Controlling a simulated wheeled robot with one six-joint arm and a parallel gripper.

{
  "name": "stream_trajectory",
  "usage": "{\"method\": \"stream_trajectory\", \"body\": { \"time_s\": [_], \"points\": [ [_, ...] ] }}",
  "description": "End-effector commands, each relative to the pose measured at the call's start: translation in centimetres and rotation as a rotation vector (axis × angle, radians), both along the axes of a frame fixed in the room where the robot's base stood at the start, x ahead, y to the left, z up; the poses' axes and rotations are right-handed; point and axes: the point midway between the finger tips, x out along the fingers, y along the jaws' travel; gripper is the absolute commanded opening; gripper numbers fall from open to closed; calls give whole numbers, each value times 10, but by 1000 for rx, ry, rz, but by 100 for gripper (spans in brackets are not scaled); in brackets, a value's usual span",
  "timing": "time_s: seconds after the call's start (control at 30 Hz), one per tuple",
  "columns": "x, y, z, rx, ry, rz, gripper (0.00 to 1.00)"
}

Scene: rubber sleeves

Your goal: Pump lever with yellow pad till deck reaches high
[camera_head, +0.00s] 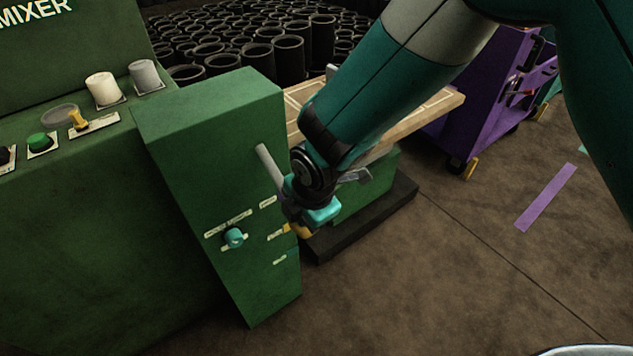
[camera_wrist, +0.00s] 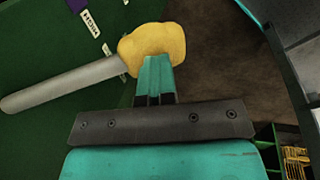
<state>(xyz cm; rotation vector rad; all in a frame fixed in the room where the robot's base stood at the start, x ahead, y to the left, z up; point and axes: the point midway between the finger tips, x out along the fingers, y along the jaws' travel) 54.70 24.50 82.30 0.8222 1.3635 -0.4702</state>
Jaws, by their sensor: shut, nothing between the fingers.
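The lever is a grey rod (camera_wrist: 65,82) with a rounded yellow pad (camera_wrist: 153,42) at its end. My gripper (camera_wrist: 155,66) is shut and empty, its teal fingertips at the pad's lower edge, overlapping it in the wrist view; I cannot tell how hard they touch. In the head view my gripper (camera_head: 318,214) is beside the green cabinet (camera_head: 215,130), with a bit of yellow showing below it. A grey rod (camera_head: 267,164) slants behind my wrist. The deck (camera_head: 432,112) is a wooden top partly hidden by my arm. A HIGH label (camera_wrist: 88,19) shows in the wrist view.
A teal knob (camera_head: 234,237) and several labels are on the cabinet face. A dark base (camera_head: 375,218) lies under the deck. Black rubber sleeves (camera_head: 258,60) crowd behind. A purple cart (camera_head: 478,105) stands right.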

Motion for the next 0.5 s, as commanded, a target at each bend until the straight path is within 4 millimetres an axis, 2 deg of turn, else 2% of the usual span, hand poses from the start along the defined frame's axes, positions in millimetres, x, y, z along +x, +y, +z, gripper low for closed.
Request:
{"method": "stream_trajectory", "body": {
  "time_s": [0.07, 0.23, 0.27, 0.5],
  "points": [
    [-5, -6, 4, -14, 9, 0, 0],
    [-15, -11, 42, -4, 0, 9, 0],
    [-18, -12, 44, -2, -1, 10, 0],
    [-37, -32, 89, 1, -4, 7, 0]
  ]
}}
